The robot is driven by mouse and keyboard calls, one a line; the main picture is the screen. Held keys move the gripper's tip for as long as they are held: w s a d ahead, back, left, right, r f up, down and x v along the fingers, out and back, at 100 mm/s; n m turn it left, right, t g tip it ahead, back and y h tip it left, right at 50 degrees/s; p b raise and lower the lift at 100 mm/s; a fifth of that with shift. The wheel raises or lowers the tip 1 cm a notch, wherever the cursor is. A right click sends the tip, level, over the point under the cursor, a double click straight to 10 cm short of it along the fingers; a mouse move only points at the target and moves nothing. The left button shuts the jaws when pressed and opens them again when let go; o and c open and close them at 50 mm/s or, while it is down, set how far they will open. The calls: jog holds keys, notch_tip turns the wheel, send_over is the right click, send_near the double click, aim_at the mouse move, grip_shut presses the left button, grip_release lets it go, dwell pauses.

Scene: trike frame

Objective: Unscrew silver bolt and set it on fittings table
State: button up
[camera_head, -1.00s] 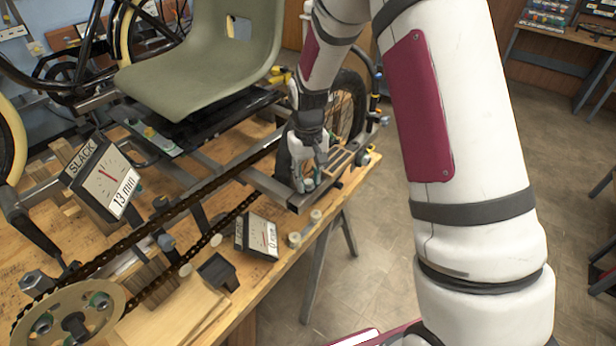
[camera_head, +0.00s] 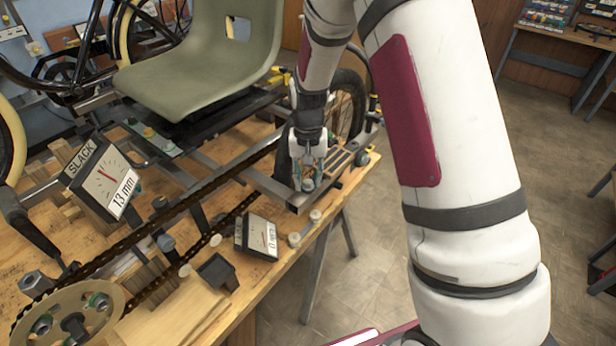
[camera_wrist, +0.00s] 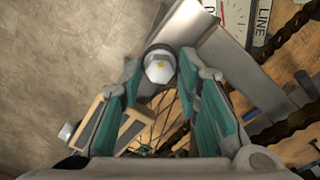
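In the head view my gripper (camera_head: 307,176) points down at the end of the grey frame rail near the workbench's right corner, and the bolt is mostly hidden by the fingers. My gripper appears shut on the bolt head. A table with small parts boxes (camera_head: 547,20) stands at the top right; I cannot tell whether it is the fittings table.
The wooden workbench (camera_head: 225,310) carries the trike frame with a green seat (camera_head: 205,60), a chain (camera_head: 150,228) and a chainring (camera_head: 70,318). A slack gauge (camera_head: 105,185) reads 13 mm. A second gauge (camera_head: 262,236) lies near the bench edge. Open floor (camera_head: 385,270) lies to the right.

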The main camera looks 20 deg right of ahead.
jog(key=c, duration=0.6)
jog(key=shift+n, duration=0.9)
jog(key=shift+a+n, duration=0.1)
jog(key=shift+n, duration=0.7)
jog(key=shift+n, duration=0.9)
jog(key=shift+n, duration=0.5)
jog(key=shift+s+n, duration=0.1)
jog(key=shift+n, duration=0.2)
